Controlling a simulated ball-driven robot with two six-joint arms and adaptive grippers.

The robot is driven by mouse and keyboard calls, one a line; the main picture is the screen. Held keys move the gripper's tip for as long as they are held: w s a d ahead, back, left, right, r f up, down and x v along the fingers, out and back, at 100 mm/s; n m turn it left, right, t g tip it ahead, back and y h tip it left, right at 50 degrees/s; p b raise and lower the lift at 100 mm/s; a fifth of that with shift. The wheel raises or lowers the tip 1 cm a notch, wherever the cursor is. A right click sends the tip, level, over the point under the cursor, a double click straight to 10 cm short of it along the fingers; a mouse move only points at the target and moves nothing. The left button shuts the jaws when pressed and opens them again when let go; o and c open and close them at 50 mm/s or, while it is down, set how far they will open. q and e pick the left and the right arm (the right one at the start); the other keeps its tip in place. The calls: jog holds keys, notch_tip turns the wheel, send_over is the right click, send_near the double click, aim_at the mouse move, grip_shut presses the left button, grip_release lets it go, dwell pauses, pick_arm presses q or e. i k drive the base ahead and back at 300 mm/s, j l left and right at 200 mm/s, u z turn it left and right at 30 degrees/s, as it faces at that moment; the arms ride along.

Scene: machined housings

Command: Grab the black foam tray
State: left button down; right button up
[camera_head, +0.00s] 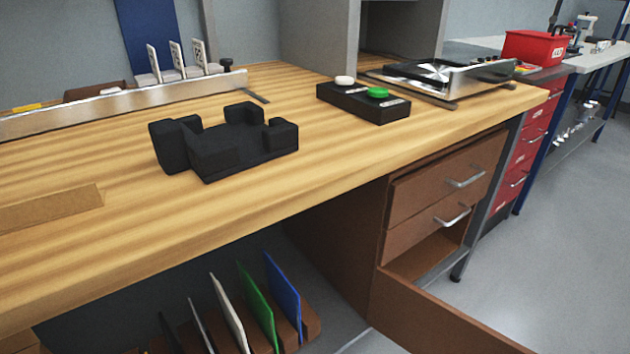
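The black foam tray (225,146) sits on the wooden workbench (200,215), left of the picture's middle. It is a dark block with raised corners and a recess between them. It lies near the bench's front edge, with bare wood around it. Nothing is touching it. Neither of my grippers shows in the head view.
A black box with white and green buttons (363,101) stands right of the tray. A metal-framed device (450,78) is at the bench's far right. A metal rail (120,106) runs behind. A lower drawer (440,315) stands open below the bench. Folders (255,305) stand underneath.

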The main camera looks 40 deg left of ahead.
aim_at(240, 144)
jog(key=u, duration=1.6)
